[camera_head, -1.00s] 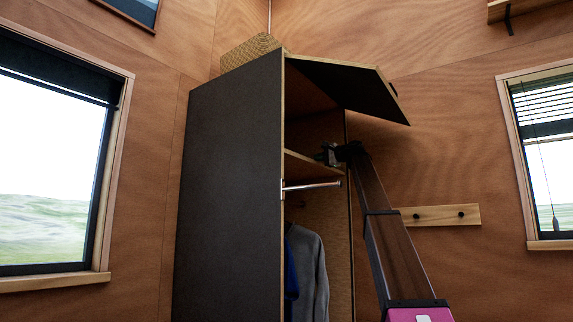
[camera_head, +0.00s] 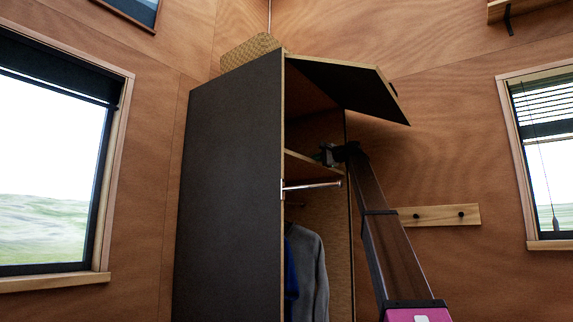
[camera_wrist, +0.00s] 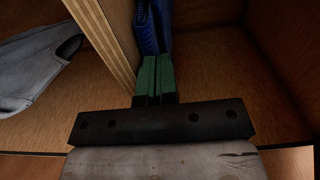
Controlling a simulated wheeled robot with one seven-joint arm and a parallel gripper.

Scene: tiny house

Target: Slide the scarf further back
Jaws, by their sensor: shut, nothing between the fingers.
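The blue scarf (camera_wrist: 150,24) shows in the wrist view at the top, just beyond my fingertips, beside a pale wooden edge. Only part of it shows, and I cannot tell whether the fingers touch it. My gripper (camera_wrist: 152,68) has green fingers that are together with nothing between them. In the head view my gripper (camera_head: 326,154) is at the shelf (camera_head: 305,167) of the dark wardrobe (camera_head: 228,195), above the rail. The scarf cannot be made out in the head view.
A flap door (camera_head: 350,88) is raised above my gripper. A metal rail (camera_head: 312,186) and a grey garment (camera_head: 309,265) hang below the shelf. A woven basket (camera_head: 250,50) sits on top of the wardrobe. A peg board (camera_head: 440,215) is on the wall right of my arm.

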